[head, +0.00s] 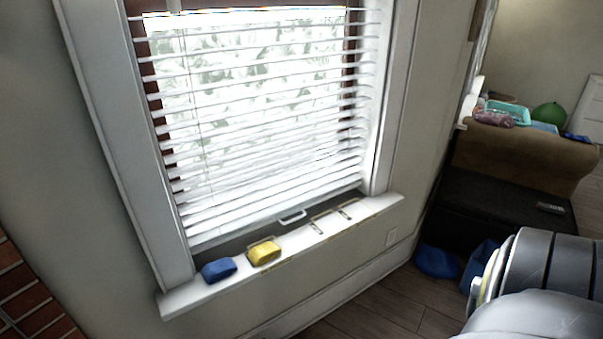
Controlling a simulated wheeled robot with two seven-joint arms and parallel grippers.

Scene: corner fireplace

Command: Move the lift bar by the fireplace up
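A window with white horizontal blinds (262,115) fills the middle of the head view, to the right of a strip of red brick (28,300) at the lower left. The blinds hang nearly down to the sill, with a grey bottom rail (245,229) along their lower edge. A small white handle (292,216), which looks like the lift bar, sits at the middle of this rail, just above the sill. Nothing touches it. Neither of my grippers shows; only a grey link of my arm is at the lower right.
The white sill (205,289) holds a blue block (219,269), a yellow block (264,253) and small flat metal-looking pieces (316,228). A brown sofa-like piece (525,155), a black box (500,210) and blue items (437,262) stand at right. Bare wooden floor (375,315) lies below the window.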

